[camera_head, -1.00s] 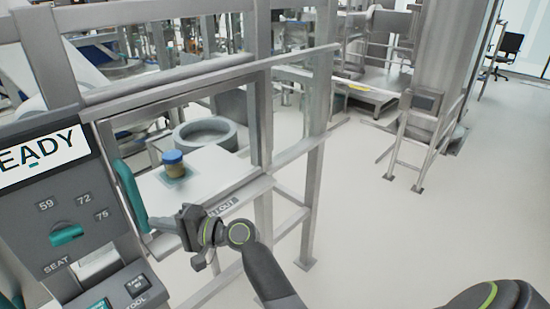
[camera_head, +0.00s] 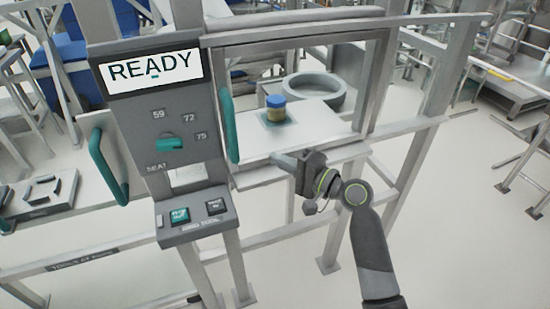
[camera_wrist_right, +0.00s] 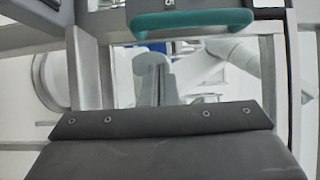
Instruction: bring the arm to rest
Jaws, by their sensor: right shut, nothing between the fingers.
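My right gripper (camera_head: 284,163) is shut and empty. In the head view it is in front of the machine's front rail, below and in front of the white shelf (camera_head: 320,125). My right arm rises to it from the bottom of the picture. In the right wrist view the dark gripper body fills the bottom, and a teal handle (camera_wrist_right: 190,19) shows above it. My left gripper is not in view.
A jar with a blue lid (camera_head: 275,108) stands on the shelf in the metal frame. A control panel (camera_head: 168,130) reading READY stands left, with a teal handle (camera_head: 228,125) on each side. Open floor (camera_head: 455,220) lies right.

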